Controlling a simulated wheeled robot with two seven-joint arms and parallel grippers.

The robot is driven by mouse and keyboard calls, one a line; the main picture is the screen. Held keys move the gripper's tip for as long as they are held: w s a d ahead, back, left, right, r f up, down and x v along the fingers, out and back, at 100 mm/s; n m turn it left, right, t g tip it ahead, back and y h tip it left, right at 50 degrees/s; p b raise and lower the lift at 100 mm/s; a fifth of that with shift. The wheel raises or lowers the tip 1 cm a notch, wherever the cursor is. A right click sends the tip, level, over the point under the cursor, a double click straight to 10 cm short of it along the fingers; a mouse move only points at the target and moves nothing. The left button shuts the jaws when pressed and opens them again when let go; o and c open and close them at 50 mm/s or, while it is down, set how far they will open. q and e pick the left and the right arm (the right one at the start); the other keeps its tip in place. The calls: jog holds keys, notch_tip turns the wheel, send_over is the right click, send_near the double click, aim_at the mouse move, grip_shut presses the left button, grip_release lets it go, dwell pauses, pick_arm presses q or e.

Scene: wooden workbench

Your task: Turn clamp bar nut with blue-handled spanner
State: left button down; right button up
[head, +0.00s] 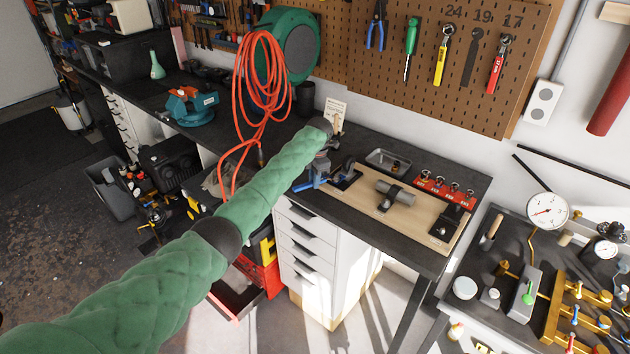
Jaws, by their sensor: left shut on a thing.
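My left arm, in a green sleeve, reaches across to the left end of the workbench. Its gripper (330,157) is small and partly hidden by the wrist, low over the left end of a light wooden board (362,193). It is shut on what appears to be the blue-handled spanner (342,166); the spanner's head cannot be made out. A grey cylinder (397,192) lies on the board under a dark clamp bar (387,203). The nut is too small to tell. My right gripper is out of view.
A metal tray (388,160) and a red socket rack (445,189) lie behind the board; a black block (445,228) sits at its right end. The pegboard (430,50) holds tools; the 19 place shows only a dark outline. An orange hose (262,85) hangs left.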

pick_arm(q)
jog(key=shift+w+a+m, duration=0.35)
jog(key=shift+w+m, duration=0.3)
jog(key=shift+m, duration=0.35)
jog(key=shift+b, duration=0.3)
jog(key=shift+w+a+f+m+b, duration=0.1)
jog(key=shift+w+f+m+b, duration=0.05)
jog(key=shift+w+m+b, duration=0.25)
jog(key=shift+w+a+m, duration=0.2)
jog(key=shift+w+m, duration=0.25)
jog(key=shift+m, duration=0.25)
jog(key=shift+w+m+b, duration=0.35)
jog(key=shift+m+b, duration=0.05)
jog(key=shift+b, duration=0.3)
jog(key=shift+w+a+m+t+b, duration=0.1)
jog(key=shift+w+m+t+b, duration=0.2)
jog(key=shift+w+m+b, duration=0.4)
